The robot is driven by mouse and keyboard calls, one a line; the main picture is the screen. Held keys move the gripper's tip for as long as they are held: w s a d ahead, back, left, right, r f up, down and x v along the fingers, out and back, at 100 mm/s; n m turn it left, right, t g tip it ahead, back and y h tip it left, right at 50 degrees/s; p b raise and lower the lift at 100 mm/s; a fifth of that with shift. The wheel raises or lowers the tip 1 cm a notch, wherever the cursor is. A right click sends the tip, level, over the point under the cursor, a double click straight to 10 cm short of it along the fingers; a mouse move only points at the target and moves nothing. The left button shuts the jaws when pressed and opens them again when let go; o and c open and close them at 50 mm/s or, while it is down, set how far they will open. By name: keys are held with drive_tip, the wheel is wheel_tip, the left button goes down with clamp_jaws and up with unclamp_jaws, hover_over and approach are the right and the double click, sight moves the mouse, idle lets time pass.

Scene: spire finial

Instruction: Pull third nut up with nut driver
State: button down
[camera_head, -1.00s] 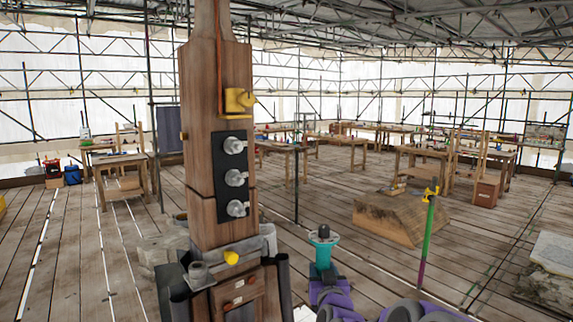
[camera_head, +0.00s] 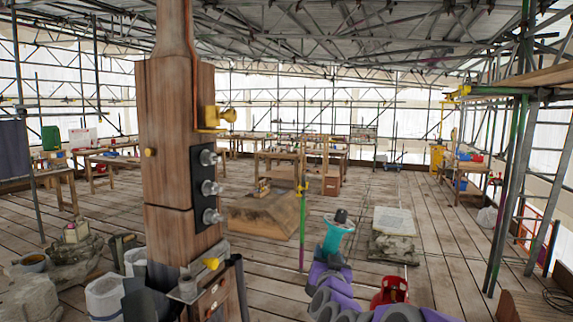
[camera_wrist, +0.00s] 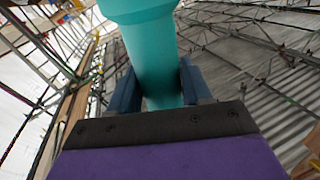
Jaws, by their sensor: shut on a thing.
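A tall wooden post (camera_head: 176,170) stands left of centre in the head view, with a black plate (camera_head: 200,222) on its right-hand face. Three silver nuts with washers sit on the plate in a column: top (camera_head: 209,157), middle (camera_head: 211,187) and bottom (camera_head: 212,216). My gripper (camera_head: 329,260) is shut on the teal nut driver (camera_head: 337,236), right of the post and apart from the nuts. The driver points up with its dark end on top, slightly tilted. In the wrist view the nut driver (camera_wrist: 150,50) is between blue fingers; its far end is out of view.
A yellow bracket (camera_head: 217,117) and a yellow knob (camera_head: 211,263) stick out from the post. A red gas bottle (camera_head: 389,292) is on the floor close to my arm. A wooden block (camera_head: 262,215), a stone slab (camera_head: 394,222) and green scaffold poles (camera_head: 515,180) stand farther right.

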drive_tip(key=shift+s+a+r+m+h+p, duration=0.7)
drive_tip(key=shift+s+a+r+m+h, duration=0.6)
drive_tip(key=shift+r+m, duration=2.5)
drive_tip(key=shift+s+a+r+m+h+p, duration=0.8)
drive_tip(key=shift+s+a+r+m, duration=1.3)
drive_tip(key=shift+r, duration=2.9)
drive_tip(key=shift+s+a+r+m+h+p, duration=0.7)
drive_tip(key=shift+a+r+m+h, duration=0.5)
drive_tip(key=shift+r+m, duration=2.8)
drive_tip(key=w+a+p, duration=0.2)
drive_tip(key=a+p, duration=0.1)
drive_tip(key=a, duration=0.5)
drive_tip(key=shift+r+n+t, duration=0.35)
drive_tip(key=shift+n+t, duration=0.05)
drive_tip(key=shift+d, duration=0.1)
